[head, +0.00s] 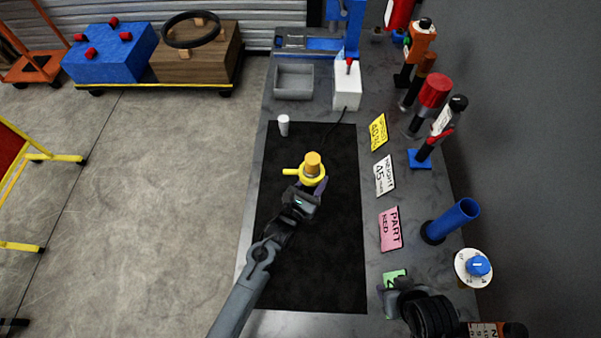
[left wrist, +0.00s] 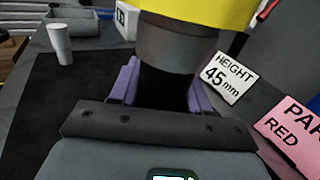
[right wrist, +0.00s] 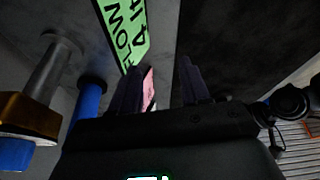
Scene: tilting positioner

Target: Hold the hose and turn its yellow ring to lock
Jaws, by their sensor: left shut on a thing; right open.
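The yellow ring (head: 312,177), with a lever pointing left and an orange-yellow piece (head: 313,160) on top, stands over the black mat (head: 310,265). My left gripper (head: 318,190) is shut on the dark hose just below it. In the left wrist view the purple fingers (left wrist: 163,88) sit on both sides of the dark hose (left wrist: 165,88). A grey collar (left wrist: 178,45) and the yellow ring (left wrist: 205,10) are above them. My right gripper (right wrist: 158,88) is open and empty, near the green FLOW card (right wrist: 122,30) and away from the ring.
A white cup (head: 283,125) stands at the mat's far left corner. A grey bin (head: 293,81) and white box (head: 347,87) are behind. Cards, upright tools, a blue tube (head: 452,220) and a dial (head: 474,267) line the right side. The mat's near part is clear apart from my left arm above it.

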